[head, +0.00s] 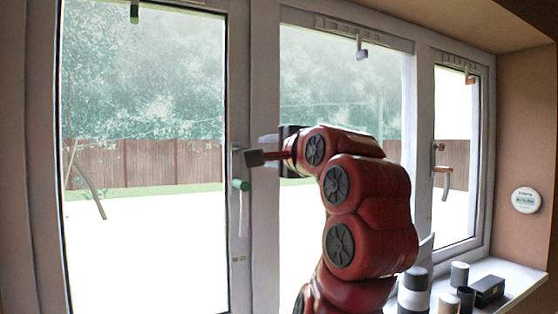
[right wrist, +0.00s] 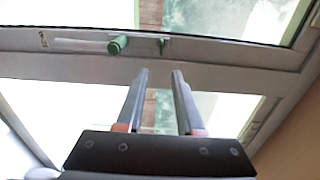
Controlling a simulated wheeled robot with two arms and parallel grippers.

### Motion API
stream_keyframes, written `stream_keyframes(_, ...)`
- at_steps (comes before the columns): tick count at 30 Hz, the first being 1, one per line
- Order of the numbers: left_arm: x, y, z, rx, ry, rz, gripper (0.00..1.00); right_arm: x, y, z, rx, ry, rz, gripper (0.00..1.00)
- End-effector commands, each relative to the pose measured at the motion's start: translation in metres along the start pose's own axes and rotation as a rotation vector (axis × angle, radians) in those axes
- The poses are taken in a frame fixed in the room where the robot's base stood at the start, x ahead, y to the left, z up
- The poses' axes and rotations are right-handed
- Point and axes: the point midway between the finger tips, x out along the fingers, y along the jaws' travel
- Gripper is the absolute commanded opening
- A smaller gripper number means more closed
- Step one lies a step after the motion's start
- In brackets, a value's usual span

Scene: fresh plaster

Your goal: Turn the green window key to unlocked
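A small green key (right wrist: 163,43) sits on the pale window frame in the right wrist view. Beside it is the window handle, with a green round base (right wrist: 118,45) and a white lever; in the head view this handle (head: 240,210) hangs down on the post between the left and middle panes. My right gripper (right wrist: 160,73) is open and empty. Its fingertips point at the frame, with the key ahead of the gap between them and apart from it. In the head view my right gripper (head: 252,157) is just above the handle base and hides the key. My left gripper is not in view.
The right-hand window has its own handle (head: 445,183). Several dark and white cylinders (head: 414,290) and a dark box (head: 487,291) stand on the sill at the lower right. A round white device (head: 526,200) is on the right wall. The left pane's front is clear.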

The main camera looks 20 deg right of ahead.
Motion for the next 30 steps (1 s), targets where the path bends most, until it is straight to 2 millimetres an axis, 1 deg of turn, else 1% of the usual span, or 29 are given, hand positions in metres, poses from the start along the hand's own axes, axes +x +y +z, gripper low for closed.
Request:
stream_keyframes(1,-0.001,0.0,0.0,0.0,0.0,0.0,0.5,-0.015,-0.003,-0.003,-0.003,0.007,-0.01,0.36)
stream_keyframes(3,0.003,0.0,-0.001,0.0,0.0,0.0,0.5,-0.029,-0.003,-0.001,-0.001,0.003,-0.003,0.36)
stream_keyframes(9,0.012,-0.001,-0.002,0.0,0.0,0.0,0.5,-0.043,-0.004,0.0,0.003,-0.001,-0.006,0.36)
stream_keyframes(16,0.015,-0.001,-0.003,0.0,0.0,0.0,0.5,-0.051,-0.002,0.0,0.0,-0.001,-0.002,0.36)
stream_keyframes(30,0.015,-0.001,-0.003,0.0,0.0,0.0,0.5,-0.052,-0.001,0.0,0.0,0.0,-0.001,0.36)
